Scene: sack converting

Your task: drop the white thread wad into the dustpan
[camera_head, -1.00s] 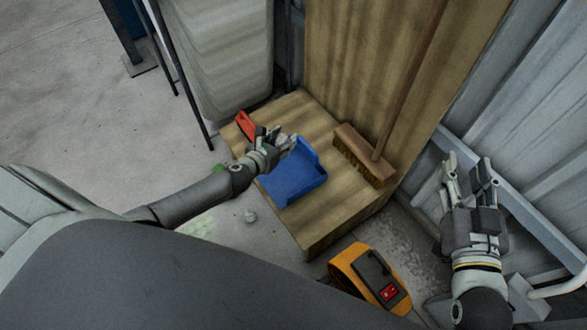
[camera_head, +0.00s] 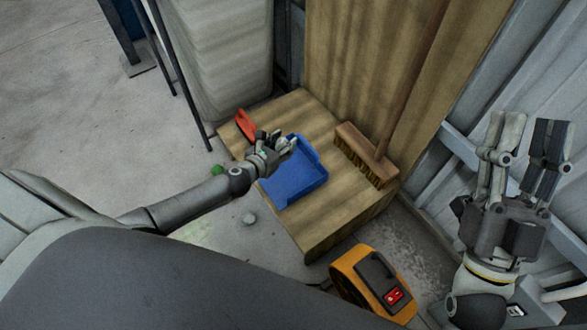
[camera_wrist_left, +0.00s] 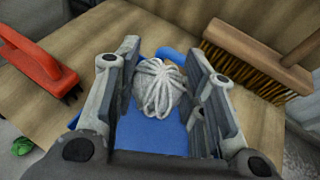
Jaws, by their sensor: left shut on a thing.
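The white thread wad (camera_wrist_left: 158,85) is between the fingers of my left gripper (camera_wrist_left: 160,75) in the left wrist view. The left gripper (camera_head: 289,143) is shut on it, above the blue dustpan (camera_head: 298,178). The dustpan also shows below the wad in the left wrist view (camera_wrist_left: 150,136). In the head view the wad is mostly hidden by the fingers. My right gripper (camera_head: 523,140) is open and empty at the right, away from the dustpan.
The dustpan lies on a wooden block (camera_head: 318,225). A red brush (camera_head: 244,124) is left of it and a broom head (camera_head: 366,155) right. An orange machine (camera_head: 370,282) stands in front. A pale lump (camera_head: 249,218) and a green lump (camera_head: 217,169) lie on the floor.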

